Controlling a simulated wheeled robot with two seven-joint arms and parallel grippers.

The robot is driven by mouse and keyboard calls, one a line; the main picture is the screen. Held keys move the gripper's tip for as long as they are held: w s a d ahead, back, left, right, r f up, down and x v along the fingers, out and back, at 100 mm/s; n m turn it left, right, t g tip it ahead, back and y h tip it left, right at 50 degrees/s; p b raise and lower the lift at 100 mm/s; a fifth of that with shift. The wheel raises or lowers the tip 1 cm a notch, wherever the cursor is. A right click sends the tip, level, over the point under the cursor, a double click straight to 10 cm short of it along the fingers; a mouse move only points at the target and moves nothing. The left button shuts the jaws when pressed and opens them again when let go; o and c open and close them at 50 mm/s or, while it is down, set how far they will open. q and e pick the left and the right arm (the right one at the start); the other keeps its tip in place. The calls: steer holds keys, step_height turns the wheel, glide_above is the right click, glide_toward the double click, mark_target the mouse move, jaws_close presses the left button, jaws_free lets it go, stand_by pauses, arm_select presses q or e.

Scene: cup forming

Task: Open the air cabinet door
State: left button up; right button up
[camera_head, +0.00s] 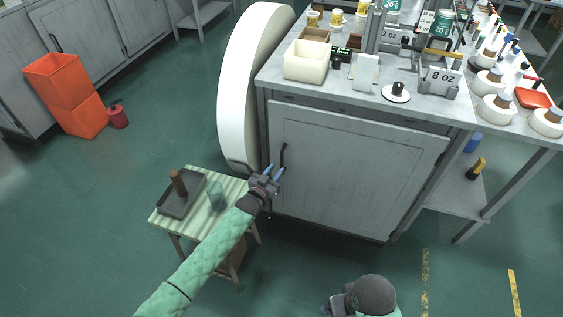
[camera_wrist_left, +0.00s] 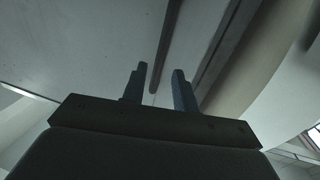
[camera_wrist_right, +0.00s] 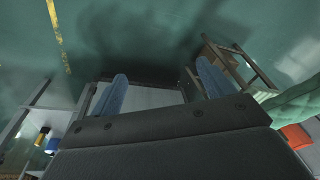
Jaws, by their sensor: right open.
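The air cabinet door (camera_head: 350,160) is a grey panel on the front of the workbench cabinet, and it looks shut. Its dark bar handle (camera_head: 283,155) stands upright near the door's left edge. My left gripper (camera_head: 273,170) is at the handle's lower end, its two blue fingers apart. In the left wrist view the dark handle bar (camera_wrist_left: 166,45) runs up between and beyond the fingertips (camera_wrist_left: 158,75), with no clear contact. My right gripper (camera_wrist_right: 162,85) is open and empty, pointing down toward the floor; in the head view its hand shows only partly at the bottom edge.
A small striped table (camera_head: 225,205) with a dark tray (camera_head: 181,196) stands left of the door, under my left arm. A large white drum (camera_head: 238,90) stands beside the cabinet. The benchtop (camera_head: 435,105) is crowded. The green floor (camera_head: 320,265) before the door is clear.

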mark_target(282, 162)
arm_select(q)
steer(key=x, duration=0.5)
steer(key=shift+p, duration=0.4)
steer(key=shift+w+d, duration=0.15)
steer(key=shift+w, duration=0.05)
steer(key=c, duration=0.5)
jaws_close()
arm_select(e)
steer(key=f, duration=0.2)
steer(key=shift+w+d+f, duration=0.1)
steer(key=shift+w+f, duration=0.3)
